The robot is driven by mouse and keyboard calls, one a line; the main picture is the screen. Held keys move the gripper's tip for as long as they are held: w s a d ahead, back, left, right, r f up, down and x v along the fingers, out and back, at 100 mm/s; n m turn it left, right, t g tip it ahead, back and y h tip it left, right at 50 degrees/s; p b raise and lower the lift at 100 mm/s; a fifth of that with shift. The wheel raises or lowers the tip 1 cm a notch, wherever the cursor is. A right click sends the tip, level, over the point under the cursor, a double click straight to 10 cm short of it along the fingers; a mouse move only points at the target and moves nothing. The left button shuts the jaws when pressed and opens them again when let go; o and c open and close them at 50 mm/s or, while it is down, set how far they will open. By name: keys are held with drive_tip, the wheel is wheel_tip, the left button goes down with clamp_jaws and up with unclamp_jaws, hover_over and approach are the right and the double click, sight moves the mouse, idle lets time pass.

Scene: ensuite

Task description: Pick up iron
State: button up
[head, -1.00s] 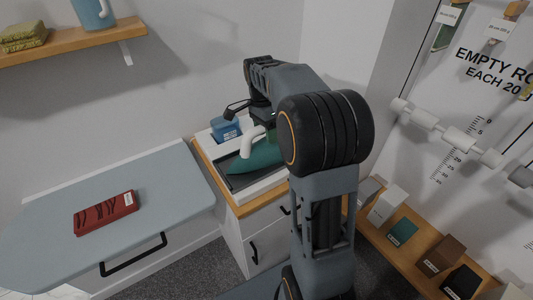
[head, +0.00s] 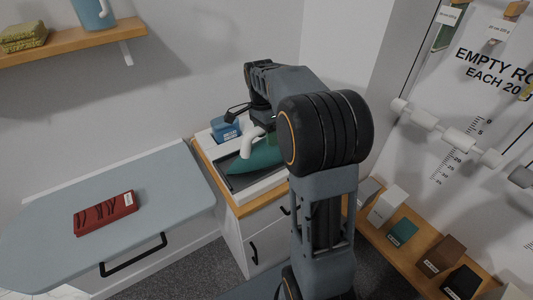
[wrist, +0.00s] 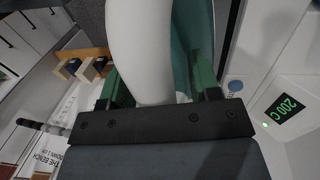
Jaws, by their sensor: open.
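The iron has a teal body (head: 260,157) and a white curved handle (head: 247,145). It sits on a dark plate in a white-edged stand (head: 270,182) on a small cabinet. In the wrist view, the white handle (wrist: 152,45) runs between the two green fingers of my gripper (wrist: 160,88). The gripper is open, with a finger on each side of the handle. The teal body also shows behind the handle (wrist: 195,40). In the head view, my arm hides most of the gripper and part of the iron.
A grey-blue ironing board (head: 150,180) at left bears a red block (head: 105,212). A blue box (head: 225,129) stands behind the iron. A display reading 200 C (wrist: 289,107) is at right in the wrist view. A low shelf (head: 405,255) holds several small boxes.

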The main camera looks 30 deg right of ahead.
clamp_jaws()
idle(0.5)
drive_tip(key=shift+r, duration=0.1)
idle(0.8)
